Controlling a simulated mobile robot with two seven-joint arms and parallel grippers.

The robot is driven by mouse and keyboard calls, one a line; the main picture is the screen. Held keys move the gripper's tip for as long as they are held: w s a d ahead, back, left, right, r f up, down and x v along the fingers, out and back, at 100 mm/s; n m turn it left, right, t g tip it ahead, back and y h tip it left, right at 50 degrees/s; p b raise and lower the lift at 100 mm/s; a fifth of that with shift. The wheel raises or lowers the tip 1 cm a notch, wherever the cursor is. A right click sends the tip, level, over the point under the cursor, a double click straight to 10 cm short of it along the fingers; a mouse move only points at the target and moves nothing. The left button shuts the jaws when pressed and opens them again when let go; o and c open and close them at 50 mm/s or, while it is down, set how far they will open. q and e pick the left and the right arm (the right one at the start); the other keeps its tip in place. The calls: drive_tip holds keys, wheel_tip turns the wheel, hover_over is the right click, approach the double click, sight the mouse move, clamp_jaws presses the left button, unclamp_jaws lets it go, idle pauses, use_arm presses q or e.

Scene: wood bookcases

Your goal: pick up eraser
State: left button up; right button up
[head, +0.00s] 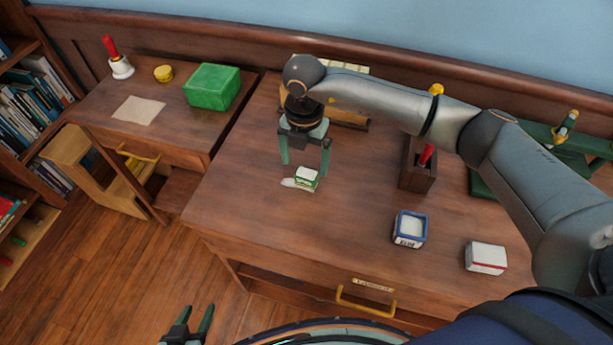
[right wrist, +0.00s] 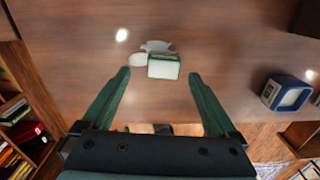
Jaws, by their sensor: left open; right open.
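A small green-and-white block that looks like the eraser (head: 306,179) rests on the wooden desk, with a pale flat patch beside it. It also shows in the right wrist view (right wrist: 164,67), white face toward the camera, just beyond the fingertips. My right gripper (head: 305,167) points down over it, open, with a finger on either side in the picture; it also shows in the right wrist view (right wrist: 159,76). I cannot tell whether the fingers reach its height. My left gripper (head: 195,318) is open and empty at the bottom edge, off the desk.
On the desk (head: 260,220) stand a blue-and-white box (head: 410,229), a white-and-red block (head: 486,257) and a dark wooden holder (head: 417,170). A green box (head: 212,87) and a bell (head: 119,62) stand on the left desk. The desk's front left is clear.

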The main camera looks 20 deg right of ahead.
sight(307, 173)
wheel_tip(307, 173, down, 5)
drive_tip(key=shift+s+d+r, duration=0.1)
drive_tip(key=shift+s+d, duration=0.05)
drive_tip(key=c, duration=1.5)
